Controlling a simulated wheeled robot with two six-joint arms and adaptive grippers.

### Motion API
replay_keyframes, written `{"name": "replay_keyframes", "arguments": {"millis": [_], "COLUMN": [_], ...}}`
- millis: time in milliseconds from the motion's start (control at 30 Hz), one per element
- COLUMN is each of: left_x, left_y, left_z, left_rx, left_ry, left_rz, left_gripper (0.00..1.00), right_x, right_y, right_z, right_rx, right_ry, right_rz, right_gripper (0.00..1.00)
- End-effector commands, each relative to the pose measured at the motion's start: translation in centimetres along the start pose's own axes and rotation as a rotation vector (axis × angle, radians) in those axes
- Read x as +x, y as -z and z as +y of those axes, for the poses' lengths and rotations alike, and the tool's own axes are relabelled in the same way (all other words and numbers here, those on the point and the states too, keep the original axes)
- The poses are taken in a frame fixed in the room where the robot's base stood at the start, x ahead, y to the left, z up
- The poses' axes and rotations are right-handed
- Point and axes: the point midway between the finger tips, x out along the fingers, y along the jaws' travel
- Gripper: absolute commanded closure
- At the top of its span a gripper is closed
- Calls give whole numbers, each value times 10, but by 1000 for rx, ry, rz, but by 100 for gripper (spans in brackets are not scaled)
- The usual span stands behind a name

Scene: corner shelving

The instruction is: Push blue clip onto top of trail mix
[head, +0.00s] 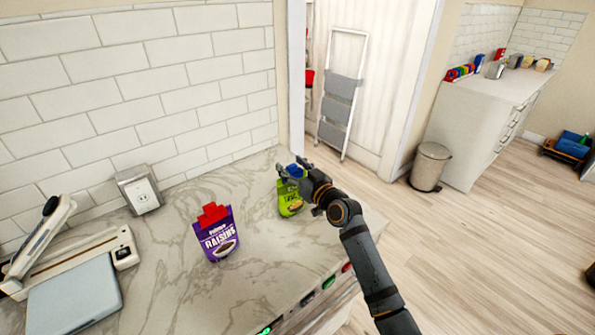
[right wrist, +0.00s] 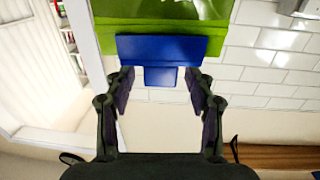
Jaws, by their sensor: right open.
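The trail mix is a green bag (head: 290,203) standing upright near the counter's far right corner; its green top also fills the upper part of the right wrist view (right wrist: 160,12). The blue clip (right wrist: 160,48) lies across the bag's top edge, with a small tab between my fingertips; in the head view the clip (head: 294,171) is partly hidden by my gripper. My right gripper (head: 292,178) is at the top of the bag. Its two fingers (right wrist: 160,82) are open, one on each side of the clip's tab, with gaps showing. My left gripper is not in view.
A purple raisins bag (head: 218,240) with a red clip (head: 212,214) stands left on the marble counter (head: 165,285). Bare counter lies between the bags.

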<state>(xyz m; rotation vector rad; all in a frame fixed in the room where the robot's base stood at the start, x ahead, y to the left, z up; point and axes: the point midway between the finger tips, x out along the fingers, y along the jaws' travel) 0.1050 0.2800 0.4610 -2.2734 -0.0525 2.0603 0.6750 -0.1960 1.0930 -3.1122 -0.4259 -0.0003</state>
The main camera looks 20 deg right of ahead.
Motion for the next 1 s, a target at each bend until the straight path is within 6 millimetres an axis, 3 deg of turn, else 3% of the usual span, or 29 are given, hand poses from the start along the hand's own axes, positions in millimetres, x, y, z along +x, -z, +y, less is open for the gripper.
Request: {"name": "replay_keyframes", "arguments": {"millis": [400,500,700,1000], "left_x": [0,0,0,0], "left_y": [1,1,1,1], "left_z": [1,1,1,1], "left_rx": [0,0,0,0], "left_ry": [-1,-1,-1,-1], "left_rz": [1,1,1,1], "left_gripper": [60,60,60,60], "right_x": [-93,-106,-116,-116], "right_y": [-2,-1,0,0], "right_z": [-1,1,-1,0], "right_rx": [-9,-8,-2,0], "right_ry": [3,-2,2,2], "right_rz": [-5,-4,0,1], "right_gripper": [45,45,45,45]}}
